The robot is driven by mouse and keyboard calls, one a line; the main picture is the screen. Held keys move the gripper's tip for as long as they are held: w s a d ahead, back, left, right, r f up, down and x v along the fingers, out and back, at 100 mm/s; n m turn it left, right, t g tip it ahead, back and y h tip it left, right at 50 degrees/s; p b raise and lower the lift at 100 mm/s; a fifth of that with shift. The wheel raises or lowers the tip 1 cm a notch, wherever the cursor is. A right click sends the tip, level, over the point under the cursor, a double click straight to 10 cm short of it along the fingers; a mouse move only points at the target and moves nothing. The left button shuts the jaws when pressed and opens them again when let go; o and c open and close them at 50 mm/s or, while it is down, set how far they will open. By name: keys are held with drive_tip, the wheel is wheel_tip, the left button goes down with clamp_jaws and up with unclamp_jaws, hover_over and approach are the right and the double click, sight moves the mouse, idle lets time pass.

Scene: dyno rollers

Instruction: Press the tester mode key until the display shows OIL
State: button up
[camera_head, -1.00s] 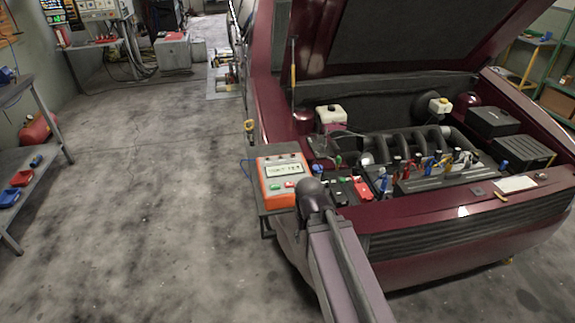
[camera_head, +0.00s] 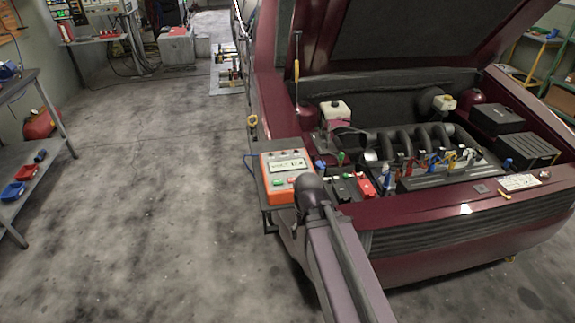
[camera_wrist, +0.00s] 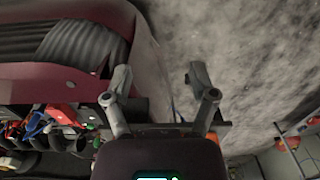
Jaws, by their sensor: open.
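The orange tester (camera_head: 266,187) sits on a small dark stand at the car's front left corner in the head view. Its pale display (camera_head: 287,166) seems to read VOLT and a number; the digits are too small to be sure. A green key (camera_head: 278,182) and a red key (camera_head: 292,180) show below the display; their labels are unreadable. My arm covers the tester's lower right corner. My gripper (camera_wrist: 158,76) is open and empty in the wrist view, its fingers wide apart. A sliver of orange, apparently the tester (camera_wrist: 213,136), shows beyond the right finger's base.
The maroon car (camera_head: 440,212) has its hood up over an engine bay with coloured clips and a battery close right of the tester. A shelf (camera_head: 25,172) with red and blue bins stands at left. The floor (camera_head: 140,220) between is clear.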

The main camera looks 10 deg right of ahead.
drive_tip(key=shift+c, duration=0.2)
clamp_jaws()
drive_tip(key=shift+a, duration=0.1)
idle(1.1)
